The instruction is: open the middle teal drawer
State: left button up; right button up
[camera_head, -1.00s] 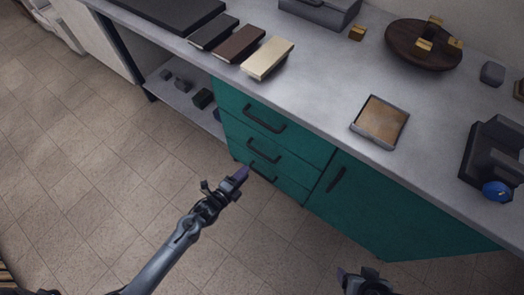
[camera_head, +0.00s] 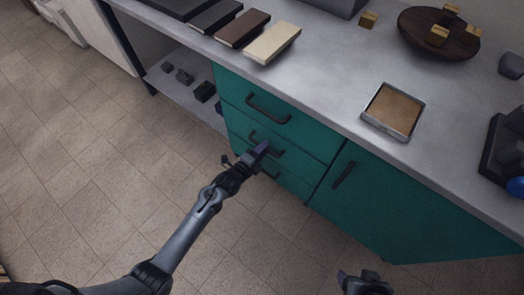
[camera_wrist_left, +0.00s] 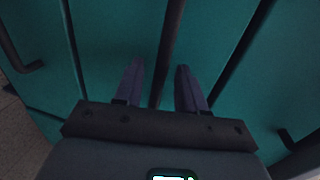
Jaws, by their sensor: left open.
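The teal cabinet has three stacked drawers with dark bar handles. The middle drawer (camera_head: 288,160) is shut, and its handle (camera_head: 273,150) is partly hidden by my left gripper (camera_head: 261,149). In the left wrist view, my left gripper (camera_wrist_left: 160,85) is open, its two purplish fingers pointing at the drawer front. The middle handle (camera_wrist_left: 172,40) runs between the fingers, with a gap visible on both sides. The top drawer (camera_head: 285,118) and the bottom drawer are also shut. My right gripper (camera_head: 364,281) is at the bottom edge, low and away from the drawers.
A teal door (camera_head: 375,205) with a handle stands right of the drawers. The grey worktop (camera_head: 335,65) above holds a framed tray (camera_head: 393,110), several flat blocks and a round dark board (camera_head: 425,45). An open shelf lies left of the drawers. The tiled floor in front is clear.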

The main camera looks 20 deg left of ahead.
pick_arm(q)
jog(key=shift+c, duration=0.5)
grip_shut()
jog(key=shift+s, duration=0.1)
